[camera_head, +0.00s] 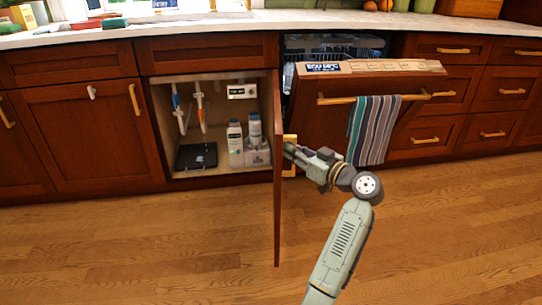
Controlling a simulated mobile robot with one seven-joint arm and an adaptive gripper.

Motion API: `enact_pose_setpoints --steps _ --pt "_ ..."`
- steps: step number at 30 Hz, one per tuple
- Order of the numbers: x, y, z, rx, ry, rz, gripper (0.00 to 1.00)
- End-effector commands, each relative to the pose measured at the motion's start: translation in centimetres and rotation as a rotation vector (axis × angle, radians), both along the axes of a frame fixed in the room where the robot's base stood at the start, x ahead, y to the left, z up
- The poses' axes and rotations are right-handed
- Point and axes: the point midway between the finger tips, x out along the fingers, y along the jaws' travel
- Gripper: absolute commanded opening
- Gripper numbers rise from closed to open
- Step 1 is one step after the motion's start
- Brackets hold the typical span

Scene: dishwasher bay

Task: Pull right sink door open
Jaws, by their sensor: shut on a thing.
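The right sink door (277,180) stands swung well out from the cabinet, seen nearly edge-on. The sink cabinet behind it is open to view. The door's brass handle (290,142) is on the face turned to the right. My gripper (291,149) is at this handle, on the right side of the door, and is shut on it. The fingertips are small and partly hidden against the handle. The left sink door (85,135) is closed, with a brass handle (134,99) and a small white fitting on it.
The wooden floor (160,250) in front is clear.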

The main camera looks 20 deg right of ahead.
Motion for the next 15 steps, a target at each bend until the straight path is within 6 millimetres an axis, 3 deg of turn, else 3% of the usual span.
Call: enact_pose_setpoints --steps 6,15 --pt "-0.6 -2.0 -0.1 0.001 0.0 0.046 0.0" --pt "-1.1 -2.3 0.0 0.001 -0.003 0.065 0.0"
